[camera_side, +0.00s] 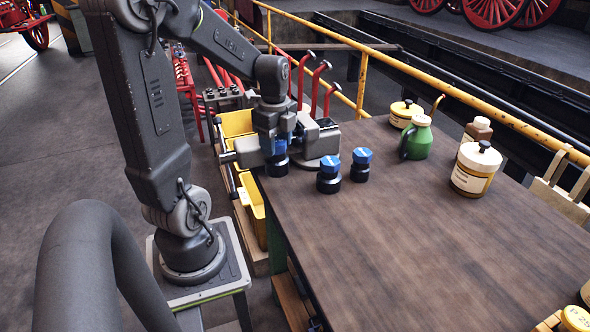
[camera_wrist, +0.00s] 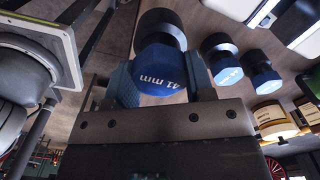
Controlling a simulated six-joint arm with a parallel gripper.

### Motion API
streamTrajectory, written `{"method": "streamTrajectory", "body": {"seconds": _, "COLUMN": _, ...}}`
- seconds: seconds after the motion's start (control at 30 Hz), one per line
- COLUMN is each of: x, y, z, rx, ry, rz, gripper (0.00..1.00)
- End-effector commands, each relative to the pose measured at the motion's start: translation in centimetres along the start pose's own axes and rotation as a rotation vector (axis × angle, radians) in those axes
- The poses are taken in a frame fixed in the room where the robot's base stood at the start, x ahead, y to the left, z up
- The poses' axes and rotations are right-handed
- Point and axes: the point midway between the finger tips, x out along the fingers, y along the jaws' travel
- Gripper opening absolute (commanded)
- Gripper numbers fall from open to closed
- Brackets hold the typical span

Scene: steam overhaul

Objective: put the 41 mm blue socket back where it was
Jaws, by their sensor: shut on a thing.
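The 41 mm blue socket (camera_wrist: 158,75) is between the two fingers of my gripper (camera_wrist: 160,85) in the wrist view, its blue top marked "41 mm". In the side view my gripper (camera_side: 279,140) points down at the far left corner of the table and is shut on this socket (camera_side: 278,160). The socket's dark lower part is at or just above the tabletop; I cannot tell whether it touches. Two other blue-topped sockets stand upright on the table to its right, one nearer (camera_side: 329,176) and one farther (camera_side: 361,165).
A grey vise (camera_side: 318,138) is close behind my gripper. Yellow bins (camera_side: 238,124) sit beyond the table's left edge. A green oil can (camera_side: 416,140) and a labelled jar (camera_side: 475,170) stand farther right. The front and middle of the wooden table (camera_side: 400,250) are clear.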

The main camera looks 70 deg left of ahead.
Motion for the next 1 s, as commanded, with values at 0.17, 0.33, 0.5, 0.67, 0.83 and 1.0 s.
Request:
{"method": "streamTrajectory", "body": {"seconds": 0.17, "x": 1.9, "y": -1.6, "z": -2.9, "rx": 0.005, "ry": 0.000, "rz": 0.002, "gripper": 0.00}}
{"method": "streamTrajectory", "body": {"seconds": 0.33, "x": 2.6, "y": -2.2, "z": -3.9, "rx": -0.001, "ry": 0.000, "rz": -0.001, "gripper": 0.00}}
{"method": "streamTrajectory", "body": {"seconds": 0.5, "x": 4.5, "y": -2.2, "z": -4.0, "rx": -0.002, "ry": 0.000, "rz": 0.003, "gripper": 0.00}}
{"method": "streamTrajectory", "body": {"seconds": 0.67, "x": 6.4, "y": -2.2, "z": -4.0, "rx": -0.002, "ry": 0.000, "rz": 0.002, "gripper": 0.00}}
{"method": "streamTrajectory", "body": {"seconds": 0.83, "x": 6.7, "y": -2.2, "z": -4.0, "rx": -0.002, "ry": 0.000, "rz": -0.003, "gripper": 0.00}}
{"method": "streamTrajectory", "body": {"seconds": 1.0, "x": 6.7, "y": -2.2, "z": -4.0, "rx": -0.002, "ry": 0.000, "rz": -0.002, "gripper": 0.00}}
